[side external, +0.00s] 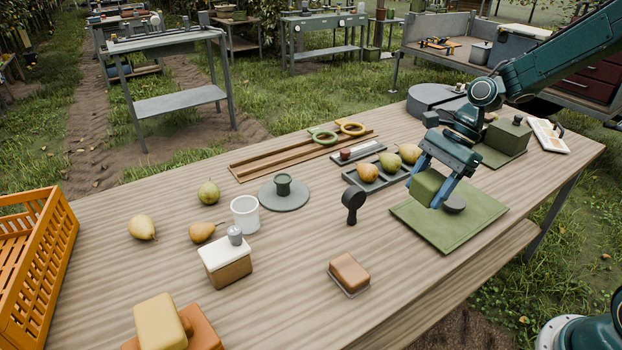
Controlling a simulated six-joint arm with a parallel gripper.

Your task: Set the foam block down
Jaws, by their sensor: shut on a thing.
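My gripper (423,195) is shut on a green block, which I take to be the foam block (427,185). The block sits between the two blue-grey fingers, slightly tilted. One view alone does not clearly show whether the block's lower edge touches the mat. The fingers hide part of the block's sides.
A tray of pears (377,178) stands close left of my gripper, with a dark upright paddle-shaped tool (352,203) nearby. A green lidded box (507,134) is behind right. The mat's front is clear. A brown block (349,272) lies at the table's front.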

